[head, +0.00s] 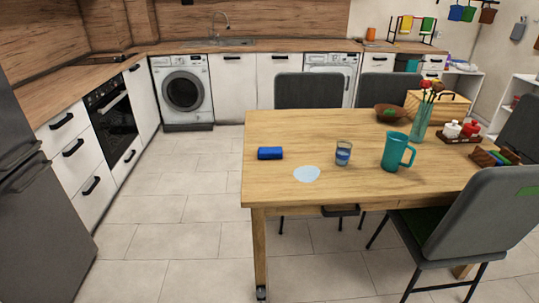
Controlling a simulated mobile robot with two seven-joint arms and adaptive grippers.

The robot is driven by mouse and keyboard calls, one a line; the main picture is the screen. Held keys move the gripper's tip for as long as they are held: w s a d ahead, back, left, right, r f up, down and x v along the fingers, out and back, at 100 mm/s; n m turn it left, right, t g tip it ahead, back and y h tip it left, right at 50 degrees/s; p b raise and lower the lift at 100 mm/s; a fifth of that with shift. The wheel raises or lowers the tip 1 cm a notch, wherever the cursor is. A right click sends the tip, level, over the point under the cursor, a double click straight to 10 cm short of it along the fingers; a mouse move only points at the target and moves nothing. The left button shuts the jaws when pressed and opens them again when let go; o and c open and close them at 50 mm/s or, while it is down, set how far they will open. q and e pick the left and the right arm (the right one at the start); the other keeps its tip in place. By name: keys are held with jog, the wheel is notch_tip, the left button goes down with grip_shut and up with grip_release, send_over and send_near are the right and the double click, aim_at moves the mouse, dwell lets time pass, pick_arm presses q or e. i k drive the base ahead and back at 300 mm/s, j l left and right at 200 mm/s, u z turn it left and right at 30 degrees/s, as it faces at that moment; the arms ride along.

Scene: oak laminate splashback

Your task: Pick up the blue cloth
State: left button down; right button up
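A small dark blue bundle (270,153), which looks like the folded or rolled blue cloth, lies on the wooden table (320,128) near its left edge. Nothing covers it. Neither of my grippers shows in the head view, so their places relative to the cloth cannot be seen.
A pale blue flat patch (307,174), perhaps spilled liquid, lies right of the cloth. A glass (343,153) and a teal pitcher (396,151) stand farther right. Grey chairs (309,90) stand behind and at the right (487,215). The floor (170,195) left of the table is clear.

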aim_at(275, 153)
jog(key=i+l+u, duration=0.25)
jog(key=l+u, duration=0.2)
jog(key=l, duration=0.25)
jog(key=l+u, duration=0.25)
jog(key=i+l, duration=0.05)
jog(key=l, duration=0.05)
